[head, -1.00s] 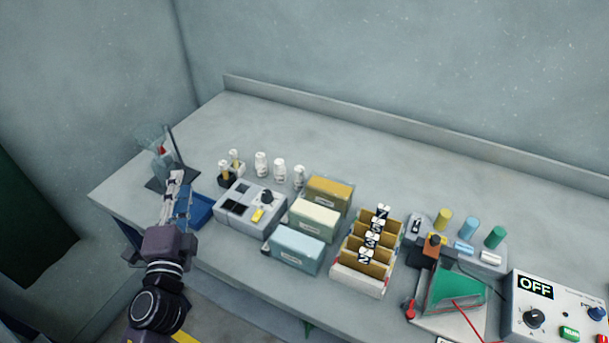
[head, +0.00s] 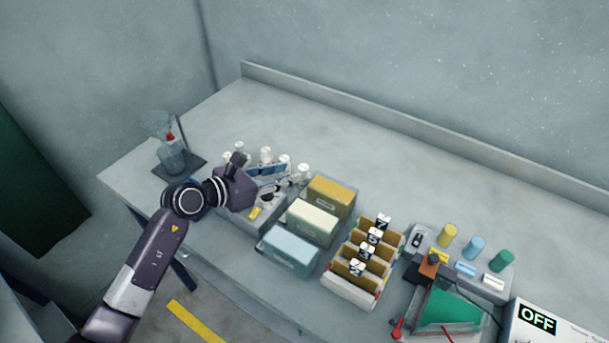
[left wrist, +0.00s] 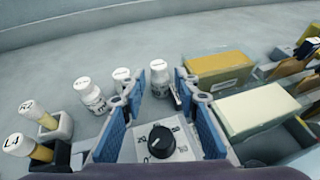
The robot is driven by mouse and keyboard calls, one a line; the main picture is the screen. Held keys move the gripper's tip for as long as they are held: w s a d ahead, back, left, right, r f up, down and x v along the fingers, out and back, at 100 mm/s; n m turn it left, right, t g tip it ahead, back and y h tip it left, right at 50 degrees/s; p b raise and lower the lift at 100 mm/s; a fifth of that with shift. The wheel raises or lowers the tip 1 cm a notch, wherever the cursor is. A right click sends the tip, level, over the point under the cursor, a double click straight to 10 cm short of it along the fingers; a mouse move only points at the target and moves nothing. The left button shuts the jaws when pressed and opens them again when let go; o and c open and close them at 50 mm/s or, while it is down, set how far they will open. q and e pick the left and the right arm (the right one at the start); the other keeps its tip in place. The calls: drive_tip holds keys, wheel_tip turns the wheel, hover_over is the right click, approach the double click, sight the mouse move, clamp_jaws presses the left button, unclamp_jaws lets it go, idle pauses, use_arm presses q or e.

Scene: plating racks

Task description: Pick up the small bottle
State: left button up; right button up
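Several small white bottles stand in a row on the bench. In the left wrist view one bottle (left wrist: 160,78) stands just beyond the gap between my fingers, another (left wrist: 122,80) is by the left fingertip, and a third (left wrist: 88,95) is farther left. The head view also shows the rightmost bottle (head: 303,172). My left gripper (head: 290,179) is low over the grey device with the knob, its fingers pointing at the bottles. In the left wrist view the gripper (left wrist: 157,98) has its blue-padded fingers spread, with nothing held. My right gripper is out of view.
The device's black knob (left wrist: 162,141) lies under my fingers. Yellow (head: 332,190), cream (head: 313,217) and blue (head: 290,247) boxes stand close on the right. Vials marked L4 (left wrist: 18,146) and R2 (left wrist: 38,113) stand left. The bench behind the bottles is clear.

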sight(301, 168)
use_arm(q)
drive_tip(key=shift+p+x, duration=0.75)
drive_tip(key=shift+x, duration=2.25)
drive_tip(key=shift+w+a, duration=0.1)
drive_tip(key=shift+a, duration=0.05)
clamp_jaws()
